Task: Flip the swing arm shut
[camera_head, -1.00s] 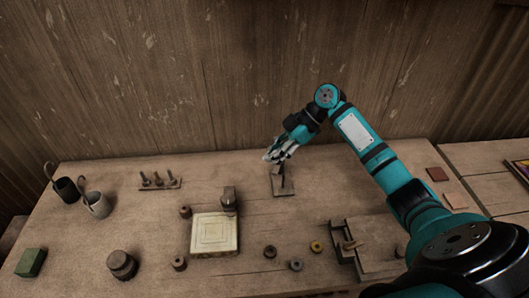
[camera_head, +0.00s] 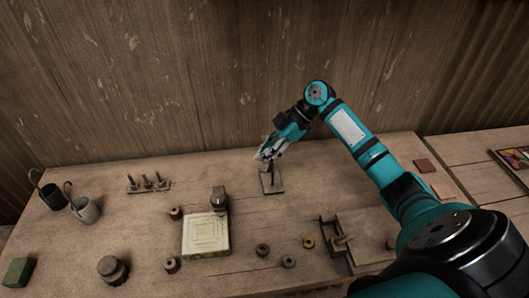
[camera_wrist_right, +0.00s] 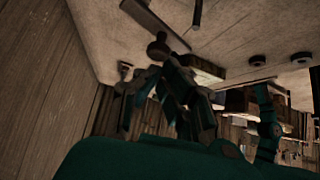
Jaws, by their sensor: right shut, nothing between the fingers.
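My right gripper (camera_head: 264,156) is shut and empty at the back of the bench. It is just above a small stand (camera_head: 273,189) with a flat base and upright post, and overlaps the post's top; contact cannot be told. Its dark fingers (camera_wrist_right: 185,105) fill the middle of the right wrist view, close to a round brown knob (camera_wrist_right: 158,48). A pale square tile or plate (camera_head: 206,236) lies mid-bench, with a dark upright block (camera_head: 219,198) at its far right corner. I cannot tell which part is the swing arm. My left gripper is out of view.
Two cups (camera_head: 84,210) and a small rack of pegs (camera_head: 149,184) are at left. A green block (camera_head: 18,271) and a round weight (camera_head: 112,269) lie in front. A wooden box with a handle (camera_head: 342,239) stands right.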

